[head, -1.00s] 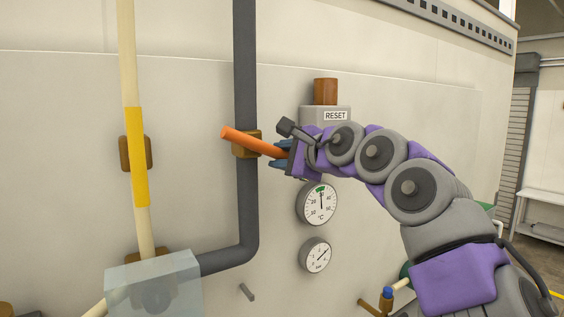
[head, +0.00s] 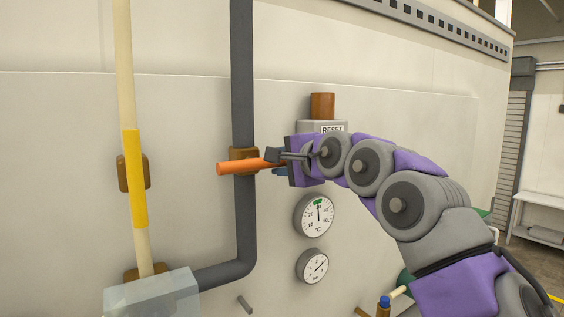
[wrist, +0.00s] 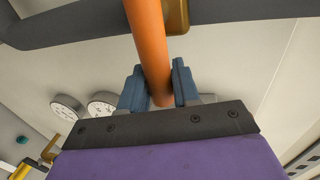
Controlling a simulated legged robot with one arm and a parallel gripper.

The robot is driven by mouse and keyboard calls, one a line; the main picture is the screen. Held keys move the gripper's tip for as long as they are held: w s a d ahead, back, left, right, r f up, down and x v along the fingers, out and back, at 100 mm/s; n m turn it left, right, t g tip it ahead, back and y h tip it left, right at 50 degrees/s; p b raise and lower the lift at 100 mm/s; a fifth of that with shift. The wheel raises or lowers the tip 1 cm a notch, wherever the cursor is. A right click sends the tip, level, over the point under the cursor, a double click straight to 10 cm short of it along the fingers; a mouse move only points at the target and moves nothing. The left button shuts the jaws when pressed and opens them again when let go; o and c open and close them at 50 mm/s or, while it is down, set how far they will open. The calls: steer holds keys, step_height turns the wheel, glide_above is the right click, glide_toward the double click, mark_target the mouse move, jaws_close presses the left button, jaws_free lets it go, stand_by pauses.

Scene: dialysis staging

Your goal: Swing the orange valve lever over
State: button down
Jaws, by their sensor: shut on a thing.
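The orange valve lever (head: 238,168) lies nearly level across the dark vertical pipe (head: 242,80), in front of the brown valve body (head: 251,154). Its left end sticks out past the pipe. My gripper (head: 279,168) is at the lever's right end, mostly hidden behind my own wrist in the head view. In the wrist view the blue fingers of my gripper (wrist: 160,88) sit on both sides of the orange lever (wrist: 148,40), shut on its end. The brown valve body (wrist: 176,16) shows behind the lever there.
A RESET box (head: 312,126) with a brown block (head: 322,105) is above my wrist. Two round gauges, the upper (head: 314,215) and the lower (head: 312,266), are below it. A cream pipe with a yellow band (head: 135,178) and a clear box (head: 150,295) stand at left.

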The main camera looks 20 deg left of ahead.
steer(key=shift+f, duration=0.1)
steer(key=c, duration=1.3)
jaws_free()
steer(key=o, duration=0.3)
steer(key=shift+a, duration=0.15)
steer(key=shift+o, duration=0.2)
steer(key=shift+s+d+b, duration=0.3)
steer(key=shift+d+b, duration=0.2)
steer(key=b+v, duration=0.5)
steer(key=v, duration=1.1)
steer(key=shift+r, duration=0.25)
